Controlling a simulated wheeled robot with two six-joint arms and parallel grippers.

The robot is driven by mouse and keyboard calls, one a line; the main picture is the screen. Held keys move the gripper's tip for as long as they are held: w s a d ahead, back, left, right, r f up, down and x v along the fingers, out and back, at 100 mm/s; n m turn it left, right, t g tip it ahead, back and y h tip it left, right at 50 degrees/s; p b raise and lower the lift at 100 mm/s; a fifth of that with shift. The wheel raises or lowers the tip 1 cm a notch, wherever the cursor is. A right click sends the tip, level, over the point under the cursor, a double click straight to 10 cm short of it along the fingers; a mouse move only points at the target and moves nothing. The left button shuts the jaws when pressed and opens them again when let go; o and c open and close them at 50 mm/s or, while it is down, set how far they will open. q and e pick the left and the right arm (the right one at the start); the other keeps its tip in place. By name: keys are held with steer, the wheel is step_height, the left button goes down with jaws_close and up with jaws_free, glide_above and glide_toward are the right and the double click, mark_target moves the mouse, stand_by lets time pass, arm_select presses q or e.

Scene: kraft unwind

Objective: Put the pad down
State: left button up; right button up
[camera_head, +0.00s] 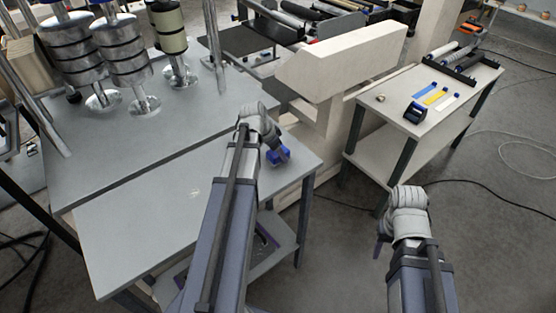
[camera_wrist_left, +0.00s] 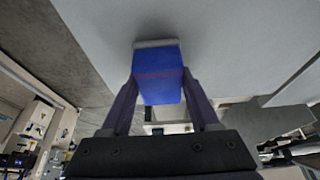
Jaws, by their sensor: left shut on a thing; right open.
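The pad is a blue block with a pale grey layer at one end; it shows in the head view (camera_head: 280,156) and the left wrist view (camera_wrist_left: 158,75). My left gripper (camera_head: 272,150) is shut on it, with a finger on each side in the left wrist view (camera_wrist_left: 156,98). The pad is at the right part of the grey table (camera_head: 140,225), near its edge. I cannot tell whether its pale end touches the tabletop. My right gripper (camera_head: 384,245) is open and apart from the table, over the floor; its fingers are partly hidden.
Metal rollers (camera_head: 120,50) stand on the grey bench at the back left. A beige machine frame (camera_head: 340,65) rises behind the table. A white side table (camera_head: 405,115) at the right holds coloured strips and a blue-black tool (camera_head: 415,112). The grey tabletop's middle is clear.

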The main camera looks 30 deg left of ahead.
arm_select(q)
steer(key=shift+f, duration=0.7)
arm_select(e)
steer(key=shift+f, duration=0.75)
arm_select(q)
steer(key=shift+b, duration=0.3)
steer(key=shift+f, duration=0.2)
steer(key=o, duration=1.3)
arm_select(e)
steer(key=shift+f, duration=0.1)
arm_select(q)
steer(key=shift+r, duration=0.2)
steer(key=shift+s+r+p, duration=0.15)
steer(key=shift+r+p, duration=0.45)
steer(key=shift+p, duration=0.05)
steer(key=p+v, duration=1)
steer(key=shift+s+a+r, duration=0.15)
steer(key=shift+s+r, duration=0.05)
steer(key=shift+r, duration=0.15)
arm_select(e)
step_height(320, 180, up, 11)
